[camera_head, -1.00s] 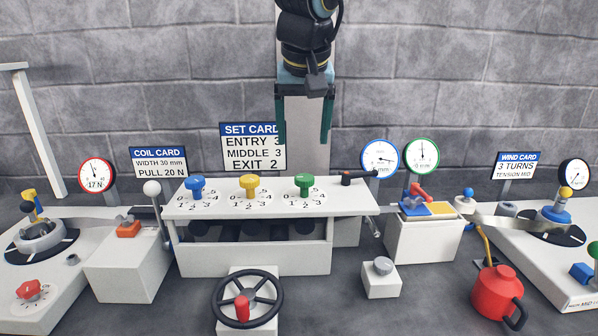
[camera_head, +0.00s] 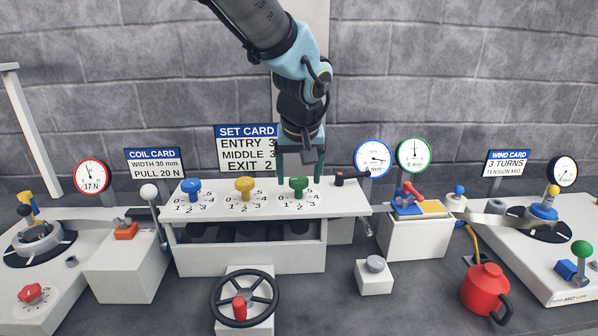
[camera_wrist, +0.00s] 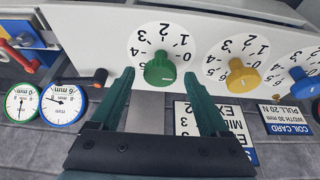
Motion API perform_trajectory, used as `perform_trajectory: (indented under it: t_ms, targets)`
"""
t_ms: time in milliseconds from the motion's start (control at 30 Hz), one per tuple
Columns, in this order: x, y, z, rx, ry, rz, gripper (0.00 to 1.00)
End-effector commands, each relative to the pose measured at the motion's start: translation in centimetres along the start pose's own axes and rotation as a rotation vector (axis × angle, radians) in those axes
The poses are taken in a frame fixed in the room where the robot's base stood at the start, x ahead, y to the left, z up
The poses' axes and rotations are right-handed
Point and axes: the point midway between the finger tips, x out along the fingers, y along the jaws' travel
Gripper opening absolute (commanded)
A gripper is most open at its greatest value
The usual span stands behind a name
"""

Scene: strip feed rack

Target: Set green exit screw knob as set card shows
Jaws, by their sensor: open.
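The green exit knob (camera_head: 299,184) stands on a white numbered dial at the right of the row on the white rack; it also shows in the wrist view (camera_wrist: 160,70). Its pointer setting is too small to read surely. My gripper (camera_head: 299,178) is open, pointing down just above and behind the green knob in the head view. In the wrist view, my gripper's fingertips (camera_wrist: 159,76) are spread to either side of the knob, with nothing held. The set card (camera_head: 245,150) behind the rack reads ENTRY 3, MIDDLE 3, EXIT 2.
The yellow knob (camera_head: 245,186) and blue knob (camera_head: 191,187) stand left of the green one. A black-handled lever (camera_head: 340,179) is close on the right. Blue-rimmed (camera_head: 373,157) and green-rimmed (camera_head: 413,155) gauges stand behind right. A black handwheel (camera_head: 245,298) is in front.

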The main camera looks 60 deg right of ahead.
Motion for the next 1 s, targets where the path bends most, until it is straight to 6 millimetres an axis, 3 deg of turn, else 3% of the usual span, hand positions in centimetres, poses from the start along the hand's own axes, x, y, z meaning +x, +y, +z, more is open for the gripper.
perform_trajectory:
  t_ms: [167,833,1000]
  targets:
    - [0.01,-0.02,0.01,0.0,0.0,0.0,0.78]
    - [-0.02,-0.01,0.01,0.0,0.0,0.0,0.03]
    - [-0.01,-0.01,0.01,-0.001,0.0,-0.001,0.0]
